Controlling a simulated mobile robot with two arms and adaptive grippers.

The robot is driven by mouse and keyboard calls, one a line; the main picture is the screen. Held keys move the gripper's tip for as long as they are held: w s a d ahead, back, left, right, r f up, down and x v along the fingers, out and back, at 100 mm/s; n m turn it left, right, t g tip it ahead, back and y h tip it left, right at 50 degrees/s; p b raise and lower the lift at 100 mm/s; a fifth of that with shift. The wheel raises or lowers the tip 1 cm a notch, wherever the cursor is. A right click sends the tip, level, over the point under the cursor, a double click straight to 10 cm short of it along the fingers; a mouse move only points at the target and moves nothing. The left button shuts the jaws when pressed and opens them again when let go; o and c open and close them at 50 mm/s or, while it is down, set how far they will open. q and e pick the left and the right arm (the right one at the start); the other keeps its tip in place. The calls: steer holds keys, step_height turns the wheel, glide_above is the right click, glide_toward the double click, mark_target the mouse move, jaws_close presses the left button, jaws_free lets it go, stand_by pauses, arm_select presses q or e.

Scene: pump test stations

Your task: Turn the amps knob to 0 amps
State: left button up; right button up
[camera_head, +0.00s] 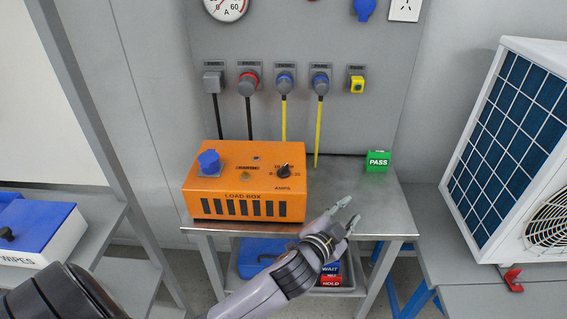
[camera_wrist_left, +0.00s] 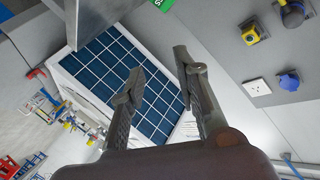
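The orange load box (camera_head: 228,184) stands on the metal table. Its black amps knob (camera_head: 284,171) is at the right of the top face, with small markings around it and the word AMPS below. The knob's pointer setting is too small to read. My left gripper (camera_head: 347,211) is open and empty, over the table's front edge to the right of the box, apart from the knob. My right gripper is not in view.
A green PASS block (camera_head: 378,161) sits at the table's back right. Cables hang from wall sockets (camera_head: 284,82) behind the box.

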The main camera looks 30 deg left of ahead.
arm_select(q)
steer(key=w+d+r+m+t+h, duration=0.1)
steer(key=w+d+r+m+h, duration=0.2)
steer(key=d+r+m+h, duration=0.4)
steer(key=w+d+r+m+t+h, duration=0.1)
steer(key=w+d+r+m+h, duration=0.2)
steer(key=d+r+m+h, duration=0.5)
step_height(320, 180, up, 4)
steer(key=m+g+y, duration=1.3)
steer(key=g+y, duration=0.3)
steer(key=g, duration=0.2)
glide_above(283, 167)
step_height(283, 167, down, 18)
steer(key=p, duration=0.2)
steer(key=shift+w+r+p, duration=0.1)
steer(key=shift+p, duration=0.2)
